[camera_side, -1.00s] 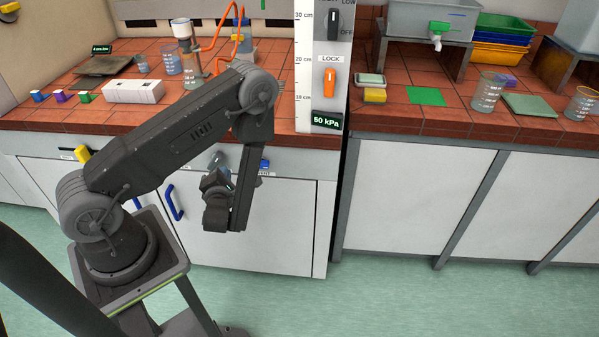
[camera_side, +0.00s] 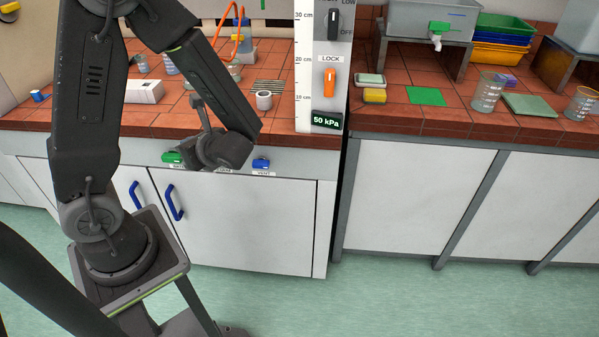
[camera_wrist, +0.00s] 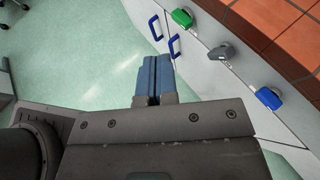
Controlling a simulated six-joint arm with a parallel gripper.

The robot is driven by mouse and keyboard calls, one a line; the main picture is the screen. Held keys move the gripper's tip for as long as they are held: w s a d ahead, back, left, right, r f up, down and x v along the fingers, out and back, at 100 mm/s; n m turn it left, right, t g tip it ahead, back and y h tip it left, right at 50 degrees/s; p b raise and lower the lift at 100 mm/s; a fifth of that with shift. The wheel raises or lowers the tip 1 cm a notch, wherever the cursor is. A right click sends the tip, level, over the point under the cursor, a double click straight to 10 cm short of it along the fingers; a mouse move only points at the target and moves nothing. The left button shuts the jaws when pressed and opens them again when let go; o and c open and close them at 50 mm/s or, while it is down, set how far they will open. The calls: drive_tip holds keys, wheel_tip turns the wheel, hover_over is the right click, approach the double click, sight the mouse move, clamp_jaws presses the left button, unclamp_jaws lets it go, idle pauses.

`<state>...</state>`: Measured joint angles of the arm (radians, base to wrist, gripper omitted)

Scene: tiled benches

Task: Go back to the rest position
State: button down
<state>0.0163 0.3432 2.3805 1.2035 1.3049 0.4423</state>
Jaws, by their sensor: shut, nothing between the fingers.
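My gripper (camera_wrist: 154,78) shows in the wrist view as two blue-grey fingers side by side, shut with nothing between them. It points down over the green floor beside the white cabinet doors. In the side view, my dark wrist hangs just in front of the bench's front edge, level with the knob panel. The fingertips cannot be made out there. My upper arm stands nearly upright and the forearm slopes down to the right.
Green (camera_wrist: 181,17), grey (camera_wrist: 221,53) and blue (camera_wrist: 269,97) knobs stick out from the bench front near my wrist. Blue door handles (camera_side: 173,202) are below. The white scale panel (camera_side: 320,60) stands right. Open floor (camera_side: 270,305) lies in front.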

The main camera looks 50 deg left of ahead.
drive_tip(key=s+d+r+n+t+h, duration=0.1)
drive_tip(key=d+r+n+t+h, duration=0.7)
drive_tip(key=d+r+n+h, duration=0.5)
drive_tip(key=d+r+n, duration=0.1)
drive_tip(key=d+n, duration=0.1)
drive_tip(key=d, duration=0.3)
drive_tip(key=shift+d+r+n, duration=0.15)
drive_tip(key=shift+r+n, duration=0.15)
drive_tip(key=shift+n, duration=0.1)
idle(2.8)
